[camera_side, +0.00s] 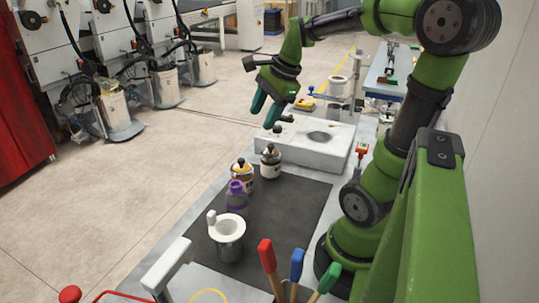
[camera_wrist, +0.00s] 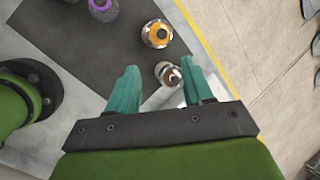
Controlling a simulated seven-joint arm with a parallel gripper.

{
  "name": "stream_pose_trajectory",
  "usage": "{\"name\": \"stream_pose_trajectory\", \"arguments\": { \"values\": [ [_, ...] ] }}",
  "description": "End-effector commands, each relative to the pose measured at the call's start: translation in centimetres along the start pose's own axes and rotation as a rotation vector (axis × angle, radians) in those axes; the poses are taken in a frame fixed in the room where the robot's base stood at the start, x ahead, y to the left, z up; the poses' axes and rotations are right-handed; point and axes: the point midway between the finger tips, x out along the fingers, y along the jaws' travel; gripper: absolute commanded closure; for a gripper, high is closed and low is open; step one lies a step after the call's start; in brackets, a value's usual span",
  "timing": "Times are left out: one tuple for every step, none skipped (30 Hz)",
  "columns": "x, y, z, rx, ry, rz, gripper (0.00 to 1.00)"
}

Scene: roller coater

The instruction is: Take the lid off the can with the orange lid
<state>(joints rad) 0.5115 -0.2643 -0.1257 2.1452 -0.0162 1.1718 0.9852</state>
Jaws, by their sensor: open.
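The can with the orange lid (camera_side: 241,176) stands upright on the dark mat (camera_side: 275,228), in the row of cans. In the wrist view the orange lid (camera_wrist: 157,34) shows from above, beyond the fingertips, with a dark knob on it. My gripper (camera_side: 265,107) is open and empty, with teal fingers, in the air above and behind the row of cans. In the wrist view my gripper (camera_wrist: 160,65) has its fingers apart, and a can with a white lid (camera_wrist: 168,74) appears between them, lower down. Nothing touches the orange lid.
The white-lidded can (camera_side: 270,162) stands just behind the orange-lidded one, and a purple-topped can (camera_side: 236,196) just in front. A metal pot with a white rim (camera_side: 229,237) is nearer. A white block with a basin (camera_side: 318,140) lies behind. Tool handles (camera_side: 297,265) stick up in front.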

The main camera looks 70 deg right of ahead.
Motion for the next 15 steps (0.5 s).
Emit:
{"name": "stream_pose_trajectory", "arguments": {
  "values": [
    [-0.1, -0.6, -0.9, 0.165, 0.0, 0.013, 0.49],
    [-0.3, -0.9, -1.3, 0.263, -0.001, 0.02, 0.49],
    [-0.4, -1.1, -1.5, 0.372, -0.004, 0.028, 0.49],
    [-0.6, -1.3, -1.5, 0.442, -0.007, 0.032, 0.49],
    [-0.8, -1.4, -1.5, 0.504, -0.01, 0.037, 0.49],
    [-1.0, -1.4, -1.3, 0.573, -0.014, 0.041, 0.49],
    [-1.1, -1.5, -1.2, 0.616, -0.016, 0.042, 0.49],
    [-1.1, -1.4, -1.1, 0.654, -0.017, 0.047, 0.49],
    [-1.2, -1.4, -1.1, 0.694, -0.019, 0.052, 0.49],
    [-1.1, -1.3, -1.0, 0.716, -0.019, 0.055, 0.49],
    [-1.1, -1.3, -1.0, 0.732, -0.019, 0.058, 0.49],
    [-0.8, -1.2, -0.9, 0.748, -0.019, 0.06, 0.49],
    [-0.5, -1.2, -0.9, 0.752, -0.018, 0.061, 0.49],
    [-0.1, -1.2, -0.9, 0.755, -0.017, 0.062, 0.49],
    [0.5, -1.1, -0.9, 0.756, -0.017, 0.063, 0.49]
  ]
}}
